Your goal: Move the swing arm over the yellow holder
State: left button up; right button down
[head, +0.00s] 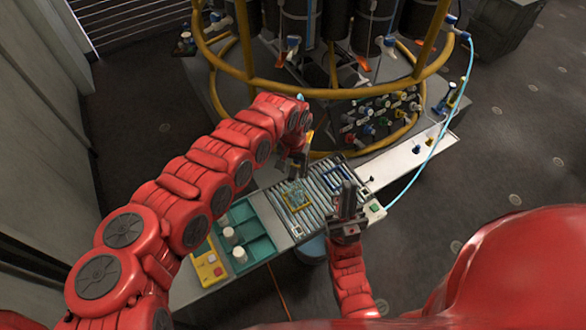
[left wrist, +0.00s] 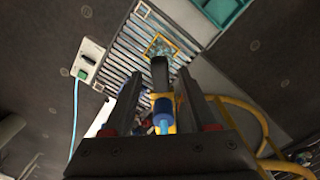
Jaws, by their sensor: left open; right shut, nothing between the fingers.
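The yellow holder (head: 300,209) is a square frame with a pale, clear item in it, lying on the slatted roller bed. It also shows in the left wrist view (left wrist: 177,42). My left gripper (head: 298,155) is open above the far side of the bed. In the left wrist view a dark bar with a blue, white and yellow lower part (left wrist: 162,112) stands between its fingers (left wrist: 158,80); it may be the swing arm, and contact cannot be told. My right gripper (head: 348,193) is shut and empty, upright at the right of the yellow holder.
A blue frame (head: 335,174) lies further right on the bed. A green tray (head: 257,250) with white cups and a yellow control box (head: 208,264) are at the left. The rosette with its yellow rings (head: 335,93) stands behind. A light blue hose (head: 427,162) curves at the right.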

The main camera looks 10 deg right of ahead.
pick_arm(q)
notch_tip(320, 180, up, 17)
jog(key=b, duration=0.5)
